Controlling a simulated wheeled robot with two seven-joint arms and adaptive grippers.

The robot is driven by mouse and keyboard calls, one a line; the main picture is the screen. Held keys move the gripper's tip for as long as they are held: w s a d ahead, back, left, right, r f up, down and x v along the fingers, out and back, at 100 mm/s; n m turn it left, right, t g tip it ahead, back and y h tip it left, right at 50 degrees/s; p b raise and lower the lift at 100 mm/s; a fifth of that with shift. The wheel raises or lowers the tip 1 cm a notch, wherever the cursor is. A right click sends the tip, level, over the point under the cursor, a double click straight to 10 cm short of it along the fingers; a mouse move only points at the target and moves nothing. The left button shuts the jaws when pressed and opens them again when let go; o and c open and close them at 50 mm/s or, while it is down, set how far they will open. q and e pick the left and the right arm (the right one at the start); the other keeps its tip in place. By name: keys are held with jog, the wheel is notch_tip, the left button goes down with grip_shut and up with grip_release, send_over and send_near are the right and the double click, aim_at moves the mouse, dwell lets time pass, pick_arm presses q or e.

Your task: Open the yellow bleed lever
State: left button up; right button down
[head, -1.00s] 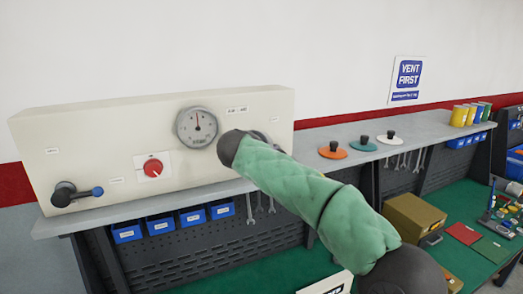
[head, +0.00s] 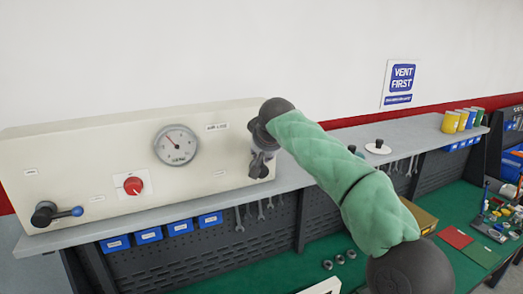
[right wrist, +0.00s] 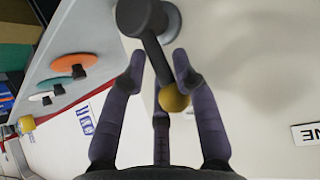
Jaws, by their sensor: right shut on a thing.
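The yellow bleed lever (right wrist: 173,98) shows in the right wrist view as a dark bar with a yellow ball knob, fixed to a round grey boss on the cream panel. My right gripper (right wrist: 158,66) has its fingers on both sides of the bar, with the knob between them. In the head view my right gripper (head: 262,160) is at the right end of the panel (head: 95,156), and my wrist and fingers hide the lever. The pressure gauge (head: 177,145) has its needle pointing up and left. My left gripper is out of view.
A blue-tipped lever (head: 60,213) and a red knob (head: 134,186) are on the panel's left part. Blue bins (head: 150,236) hang under the shelf. Discs with black knobs (head: 378,148) and colored cans (head: 463,120) stand on the shelf to the right.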

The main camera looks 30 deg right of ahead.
jog(key=shift+d+f+y, duration=0.2)
jog(key=shift+f+y, duration=0.05)
jog(key=shift+y, duration=0.05)
jog(key=shift+f, duration=0.15)
jog(key=c, duration=1.1)
grip_release()
jog(key=shift+s+r, duration=0.1)
jog(key=shift+r, duration=0.1)
jog(key=shift+r, duration=0.1)
jog(key=shift+s+a+r, duration=0.1)
jog(key=shift+s+r, duration=0.1)
jog(key=shift+r, duration=0.1)
jog(key=v, duration=1.1)
